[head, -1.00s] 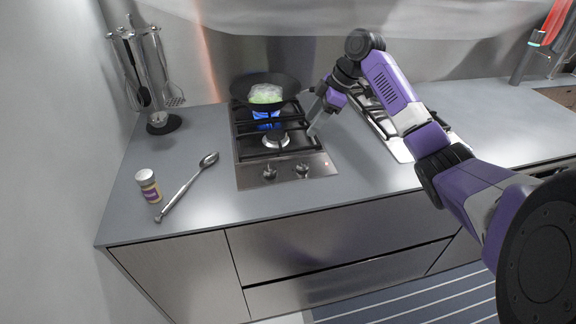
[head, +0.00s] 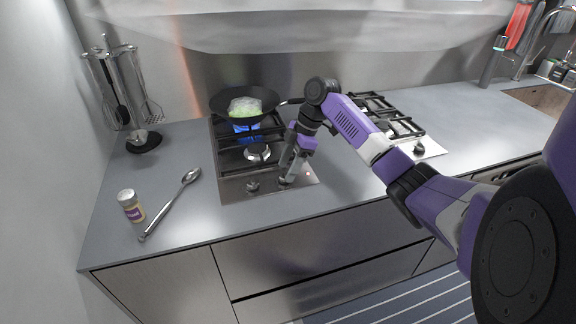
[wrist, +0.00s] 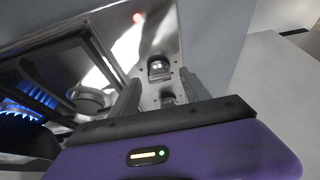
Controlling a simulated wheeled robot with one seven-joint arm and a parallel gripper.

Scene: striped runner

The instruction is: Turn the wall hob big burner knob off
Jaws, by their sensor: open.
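The wall hob (head: 228,190) is a steel two-burner hob near the left wall. A blue flame (head: 247,128) burns at its back burner under a dark pan; the front burner (head: 257,152) shows no flame. The left knob (head: 253,186) is in plain view on the front panel. My gripper (head: 288,180) is open, low over the right part of that panel, and hides the right knob in the head view. In the wrist view one knob (wrist: 158,68) shows between the fingertips, with no clear contact. Another knob (wrist: 168,98) is partly hidden by the gripper body.
The pan (head: 245,105) holds something pale green; its handle points right, close behind my arm. A second hob (head: 425,148) lies to the right, beneath my arm. A utensil stand (head: 143,142) is at the back left.

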